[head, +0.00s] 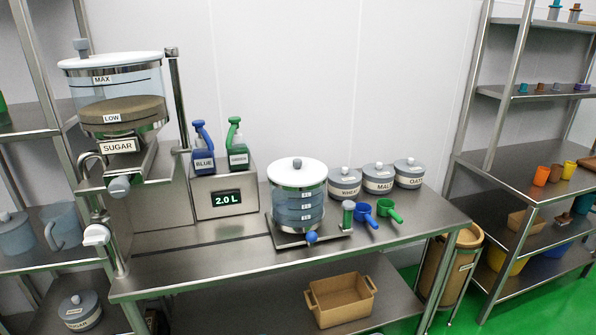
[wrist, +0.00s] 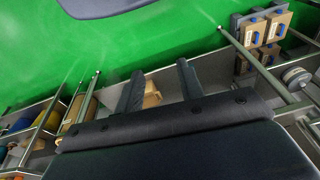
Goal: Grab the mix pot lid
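The mix pot (head: 299,206) is a clear round vessel with level marks, standing on a base on the steel table in the head view. Its lid (head: 297,170) is a white disc seated on the pot's top, with a small grey knob at its middle. My gripper (wrist: 158,82) shows only in the wrist view. Its two dark fingers stand apart, with nothing held between them. The pot and lid cannot be made out in the wrist view, so the gripper is away from them.
The sugar hopper (head: 116,95) stands left of the pot. A scale (head: 219,192) carries blue and green pump bottles behind left. Three grey-lidded canisters, including the malt one (head: 378,179), stand right. Blue and green scoops (head: 389,210) lie in front of them. Shelving (head: 540,175) is far right.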

